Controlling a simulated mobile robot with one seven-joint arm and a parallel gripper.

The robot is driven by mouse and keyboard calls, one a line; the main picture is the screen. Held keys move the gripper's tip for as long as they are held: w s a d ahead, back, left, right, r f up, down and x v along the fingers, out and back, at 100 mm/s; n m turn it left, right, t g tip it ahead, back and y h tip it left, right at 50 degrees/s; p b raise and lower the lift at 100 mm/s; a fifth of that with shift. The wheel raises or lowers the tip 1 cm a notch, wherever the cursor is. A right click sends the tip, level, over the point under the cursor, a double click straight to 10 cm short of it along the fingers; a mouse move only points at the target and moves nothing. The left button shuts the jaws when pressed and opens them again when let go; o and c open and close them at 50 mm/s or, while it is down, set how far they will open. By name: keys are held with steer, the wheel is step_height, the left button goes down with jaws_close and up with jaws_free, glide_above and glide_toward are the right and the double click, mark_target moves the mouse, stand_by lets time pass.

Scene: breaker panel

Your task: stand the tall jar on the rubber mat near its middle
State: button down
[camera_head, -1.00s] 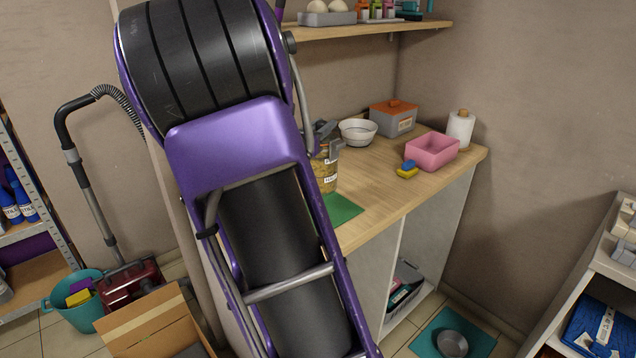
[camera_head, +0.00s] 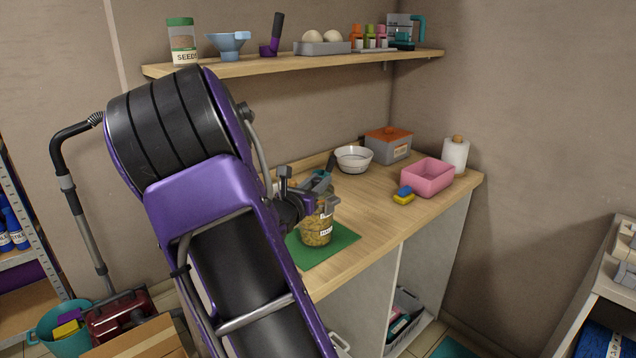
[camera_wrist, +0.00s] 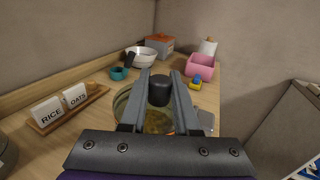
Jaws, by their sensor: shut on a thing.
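The tall jar (camera_head: 316,231) is clear, with yellowish contents and a white label. It is upright over the green rubber mat (camera_head: 342,241), near its middle. I cannot tell whether its base touches the mat. My gripper (camera_head: 322,204) is at the jar's top and shut on it. In the wrist view, a dark knob (camera_wrist: 159,90) sits between the fingers, with the jar's round body (camera_wrist: 158,122) below. My arm hides the mat's left part in the head view.
The counter (camera_head: 375,210) is clear right of the mat. A RICE and OATS rack (camera_wrist: 67,106) is at left in the wrist view.

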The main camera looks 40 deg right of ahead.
steer(key=c, duration=0.6)
jaws_free()
steer(key=shift+f, duration=0.1)
steer(key=shift+c, duration=0.2)
steer(key=shift+r, duration=0.2)
steer(key=p+v, duration=0.1)
steer(key=v, duration=1.1)
steer(key=shift+f, duration=0.15)
